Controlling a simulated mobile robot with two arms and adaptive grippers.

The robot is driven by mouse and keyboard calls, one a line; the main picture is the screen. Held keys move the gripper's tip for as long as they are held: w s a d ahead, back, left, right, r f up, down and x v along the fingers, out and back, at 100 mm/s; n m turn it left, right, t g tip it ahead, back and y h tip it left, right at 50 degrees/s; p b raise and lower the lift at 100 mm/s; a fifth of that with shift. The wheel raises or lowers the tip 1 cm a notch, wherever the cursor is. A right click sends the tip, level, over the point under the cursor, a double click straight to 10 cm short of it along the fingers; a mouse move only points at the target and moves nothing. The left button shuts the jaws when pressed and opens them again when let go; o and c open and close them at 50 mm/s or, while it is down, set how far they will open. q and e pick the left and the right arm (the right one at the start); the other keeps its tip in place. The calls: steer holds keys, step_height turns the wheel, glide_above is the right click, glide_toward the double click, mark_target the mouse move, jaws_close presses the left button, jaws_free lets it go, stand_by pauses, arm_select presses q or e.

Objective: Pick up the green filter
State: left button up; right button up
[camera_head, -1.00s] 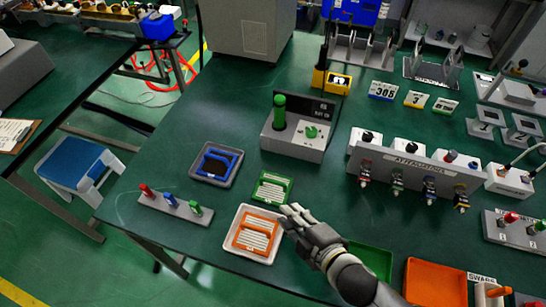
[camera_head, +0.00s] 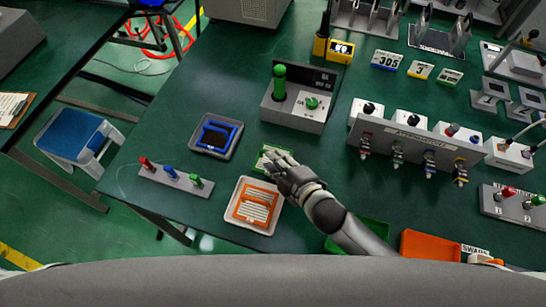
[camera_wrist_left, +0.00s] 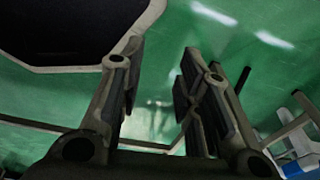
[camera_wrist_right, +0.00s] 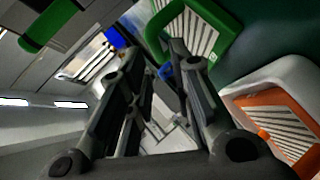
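The green filter (camera_head: 258,158) is a flat green frame with white slats, lying on the dark green table. In the head view my right gripper (camera_head: 274,162) is over its right part and hides much of it. The right wrist view shows the filter (camera_wrist_right: 228,30) just beyond the fingertips, towards the upper right. My right gripper (camera_wrist_right: 157,58) is open, with nothing seen between its fingers. I cannot tell whether it touches the filter. My left gripper (camera_wrist_left: 165,70) is open and empty in its wrist view, above the green floor. It is outside the head view.
An orange filter (camera_head: 252,208) in a white tray (camera_head: 237,217) lies close in front. A blue frame in a dark tray (camera_head: 198,147) is to the left. A grey box with a green post (camera_head: 279,86) stands behind. Green and orange bins (camera_head: 432,246) are at the front right.

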steer(key=shift+x, duration=1.2)
steer(key=shift+w+a, duration=0.15)
steer(key=shift+w, duration=0.15)
steer(key=shift+w+a+f, duration=0.1)
steer(key=shift+f, duration=0.05)
jaws_close()
arm_select(q)
steer(key=shift+s+a+r, duration=0.1)
steer(key=shift+s+r, duration=0.1)
steer(key=shift+s, duration=0.7)
steer(key=shift+w, duration=0.1)
